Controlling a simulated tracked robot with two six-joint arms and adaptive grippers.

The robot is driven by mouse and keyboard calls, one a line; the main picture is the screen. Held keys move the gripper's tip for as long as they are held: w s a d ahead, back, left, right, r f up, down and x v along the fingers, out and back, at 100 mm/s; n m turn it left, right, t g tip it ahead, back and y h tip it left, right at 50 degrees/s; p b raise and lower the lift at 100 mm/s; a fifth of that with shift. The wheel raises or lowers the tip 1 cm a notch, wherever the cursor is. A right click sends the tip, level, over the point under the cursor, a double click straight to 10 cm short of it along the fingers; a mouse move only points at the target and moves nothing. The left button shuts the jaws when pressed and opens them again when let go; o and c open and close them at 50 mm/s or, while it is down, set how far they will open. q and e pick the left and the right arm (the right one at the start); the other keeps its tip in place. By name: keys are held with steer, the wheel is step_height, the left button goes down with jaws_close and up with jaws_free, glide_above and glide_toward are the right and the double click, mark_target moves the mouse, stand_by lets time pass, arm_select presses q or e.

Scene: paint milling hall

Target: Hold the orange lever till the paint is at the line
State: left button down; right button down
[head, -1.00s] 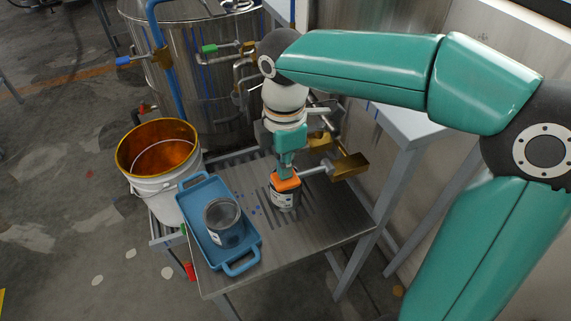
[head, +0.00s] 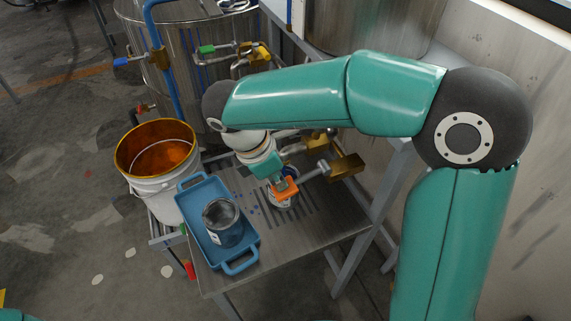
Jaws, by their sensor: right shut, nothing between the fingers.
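The orange lever (head: 286,188) sits on a spout that runs left from a brass valve (head: 345,166). My right gripper (head: 277,184) is shut and empty. Its fingertips are at the lever's left end and appear to touch it; exact contact is hard to tell. A can (head: 284,202) stands under the lever on the slotted steel table. The lever and gripper cover most of it, so the paint level and line are hidden. My left gripper is not in view.
A second metal can (head: 221,215) stands on a blue tray (head: 243,267) at the table's left. A white bucket (head: 155,187) with an orange-brown inside stands left of the tray. A steel tank (head: 190,60) with pipes and coloured valve handles rises behind. The table's front right is bare.

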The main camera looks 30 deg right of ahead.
steer(key=shift+f, duration=0.45)
steer(key=shift+s, duration=0.1)
steer(key=shift+a+f, duration=0.1)
steer(key=shift+f, duration=0.1)
stand_by(1.2)
steer(key=shift+r, duration=0.15)
stand_by(0.6)
steer(key=shift+a+r+p, duration=0.1)
steer(key=shift+r+p, duration=0.5)
steer(key=shift+p, duration=0.05)
steer(key=a+p+v, duration=0.1)
steer(key=p+v, duration=0.1)
steer(key=v, duration=1.1)
steer(key=shift+w, duration=0.2)
steer(key=shift+f, duration=0.2)
